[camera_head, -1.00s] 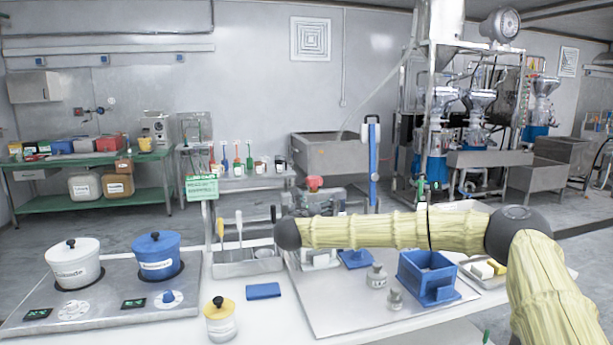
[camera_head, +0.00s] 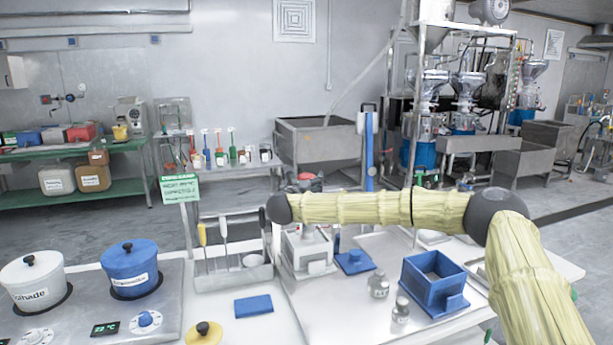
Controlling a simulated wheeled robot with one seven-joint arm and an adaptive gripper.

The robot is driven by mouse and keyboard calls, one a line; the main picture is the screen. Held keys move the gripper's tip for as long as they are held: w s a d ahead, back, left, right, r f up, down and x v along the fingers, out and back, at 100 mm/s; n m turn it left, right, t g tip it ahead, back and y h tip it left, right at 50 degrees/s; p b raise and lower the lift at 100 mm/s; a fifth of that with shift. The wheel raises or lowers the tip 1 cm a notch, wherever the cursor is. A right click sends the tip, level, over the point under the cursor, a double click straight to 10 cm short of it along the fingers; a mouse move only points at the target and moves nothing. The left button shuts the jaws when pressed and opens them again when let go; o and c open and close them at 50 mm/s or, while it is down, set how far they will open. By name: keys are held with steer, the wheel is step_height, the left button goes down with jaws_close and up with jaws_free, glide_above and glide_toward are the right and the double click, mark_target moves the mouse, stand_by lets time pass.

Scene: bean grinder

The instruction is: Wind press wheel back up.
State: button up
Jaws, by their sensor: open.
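A red part (camera_head: 306,183), which may be the press wheel, shows just above my forearm, behind the worktop's middle. My arm crosses in front of what carries it, so its shape and mount are mostly hidden. A pale grey box-like device (camera_head: 308,250) stands on the worktop below the arm; I cannot tell whether the red part belongs to it. My forearm stretches from the right to a dark joint at its left end, close in front of the red part in the picture.
A utensil rack (camera_head: 232,275) stands left of the device. A white pot (camera_head: 32,284) and blue pot (camera_head: 131,268) stand left. A blue cloth (camera_head: 254,306) lies in front.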

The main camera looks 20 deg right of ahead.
mark_target(306, 178)
steer(key=w+f, duration=0.1)
steer(key=w, duration=0.1)
steer(key=w+d+f, duration=0.1)
steer(key=w, duration=0.1)
steer(key=w+d+f+p, duration=0.1)
steer(key=w, duration=0.2)
steer(key=shift+w, duration=0.1)
steer(key=shift+w+d+r, duration=0.1)
steer(key=shift+d, duration=0.05)
steer(key=shift+s+d+r, duration=0.1)
steer(key=shift+s+r, duration=0.7)
steer(key=shift+s, duration=0.15)
steer(key=shift+w+f, duration=0.55)
steer(key=c, duration=0.4)
steer(key=shift+w+f, duration=0.15)
steer(key=shift+w, duration=0.05)
steer(key=shift+c, duration=1.3)
steer(key=shift+s, duration=0.1)
steer(key=c, duration=0.4)
